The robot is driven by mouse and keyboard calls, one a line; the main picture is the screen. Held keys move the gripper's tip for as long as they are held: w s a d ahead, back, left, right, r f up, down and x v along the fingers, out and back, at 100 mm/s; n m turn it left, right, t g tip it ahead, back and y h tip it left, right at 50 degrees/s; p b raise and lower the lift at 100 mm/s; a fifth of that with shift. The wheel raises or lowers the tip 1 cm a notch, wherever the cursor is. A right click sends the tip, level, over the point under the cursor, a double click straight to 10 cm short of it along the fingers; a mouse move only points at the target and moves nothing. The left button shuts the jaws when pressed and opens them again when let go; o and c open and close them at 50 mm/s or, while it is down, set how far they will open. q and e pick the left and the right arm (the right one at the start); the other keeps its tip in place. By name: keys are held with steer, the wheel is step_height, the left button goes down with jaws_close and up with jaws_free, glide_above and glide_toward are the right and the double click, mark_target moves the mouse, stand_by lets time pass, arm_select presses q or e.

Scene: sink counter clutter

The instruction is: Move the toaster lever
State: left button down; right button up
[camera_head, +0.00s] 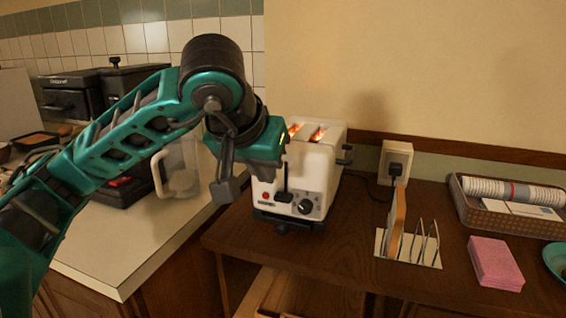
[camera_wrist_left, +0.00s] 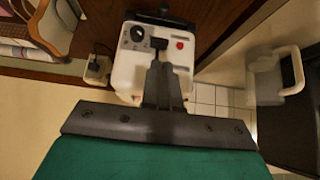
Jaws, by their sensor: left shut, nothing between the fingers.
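The white toaster (camera_head: 322,170) stands on the dark wooden counter with two slots glowing orange on top. Its front has a dark lever (camera_head: 284,196), a black dial and a red button. My left gripper (camera_head: 284,176) is shut and empty, right at the toaster's front face, with its fingertips by the lever. In the left wrist view the toaster (camera_wrist_left: 130,75) appears upside down, and the shut fingers (camera_wrist_left: 158,66) point at the lever (camera_wrist_left: 158,43). I cannot tell whether they touch it. My right gripper is not in view.
A toast rack (camera_head: 408,246) holding a slice, pink napkins (camera_head: 495,262) and a basket (camera_head: 508,215) stand right of the toaster. A plugged outlet (camera_head: 395,163) is on the wall behind. A clear jug (camera_head: 180,170) stands left, behind my arm.

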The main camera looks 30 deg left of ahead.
arm_select(q)
steer(key=p+v, duration=0.2)
steer(key=v, duration=0.5)
steer(key=shift+s, duration=0.15)
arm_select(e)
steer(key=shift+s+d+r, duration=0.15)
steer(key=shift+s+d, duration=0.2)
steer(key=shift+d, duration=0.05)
arm_select(q)
steer(key=shift+d+r, duration=0.1)
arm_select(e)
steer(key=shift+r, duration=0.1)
